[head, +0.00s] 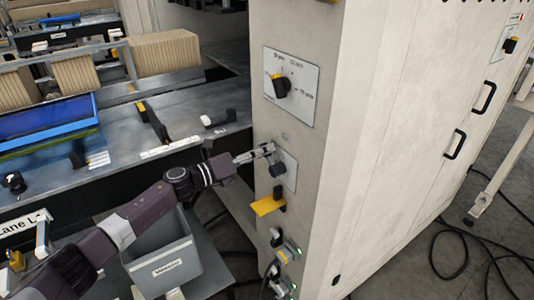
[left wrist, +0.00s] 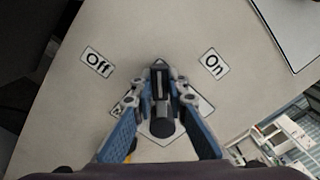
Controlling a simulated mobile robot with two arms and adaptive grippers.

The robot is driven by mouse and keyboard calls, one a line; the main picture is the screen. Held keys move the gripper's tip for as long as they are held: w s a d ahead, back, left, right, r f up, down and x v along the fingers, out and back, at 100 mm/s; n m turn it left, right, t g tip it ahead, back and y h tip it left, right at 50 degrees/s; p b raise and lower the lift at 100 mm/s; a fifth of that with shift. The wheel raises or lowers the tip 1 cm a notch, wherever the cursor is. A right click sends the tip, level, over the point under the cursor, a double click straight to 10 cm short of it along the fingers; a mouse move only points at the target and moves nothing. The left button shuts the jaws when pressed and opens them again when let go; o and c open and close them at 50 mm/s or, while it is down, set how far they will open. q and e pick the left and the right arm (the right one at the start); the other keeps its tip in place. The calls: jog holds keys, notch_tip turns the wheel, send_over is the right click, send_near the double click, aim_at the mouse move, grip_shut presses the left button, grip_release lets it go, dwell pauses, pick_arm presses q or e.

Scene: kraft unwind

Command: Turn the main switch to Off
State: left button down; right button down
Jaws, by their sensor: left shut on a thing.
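The main switch is a dark knob (left wrist: 160,112) on the pale cabinet face, seen in the left wrist view. Its narrow bar lies upright in the picture, between the "Off" label (left wrist: 97,62) at upper left and the "On" label (left wrist: 212,63) at upper right. My left gripper (left wrist: 160,92) is shut on the knob, one finger on each side. In the head view my left gripper (head: 270,150) reaches the cabinet from the left, at a small plate (head: 291,182); the knob is partly hidden there. My right gripper is not in view.
Above is a labelled panel (head: 303,98) with another dark rotary knob (head: 281,86). Below are a yellow tag (head: 267,205) and connectors with green lights (head: 289,250). A grey bin (head: 165,262) stands below my left arm. Black cables (head: 450,255) lie on the floor at right.

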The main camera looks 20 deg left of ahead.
pick_arm(q)
jog(key=shift+w+a+f+n+b, duration=0.25)
jog(key=shift+f+n, duration=0.55)
jog(key=shift+n, duration=0.7)
jog(key=shift+w+a+f+n+b, duration=0.2)
jog(key=shift+f+n, duration=0.55)
jog(key=shift+n, duration=0.75)
jog(key=shift+w+a+f+n+b, duration=0.15)
jog(key=shift+a+f+n, duration=0.15)
jog(key=shift+f+n, duration=0.85)
jog(key=shift+r+n, duration=0.3)
jog(key=shift+n, duration=0.05)
jog(key=c, duration=1.9)
grip_release()
jog(key=v, duration=1.2)
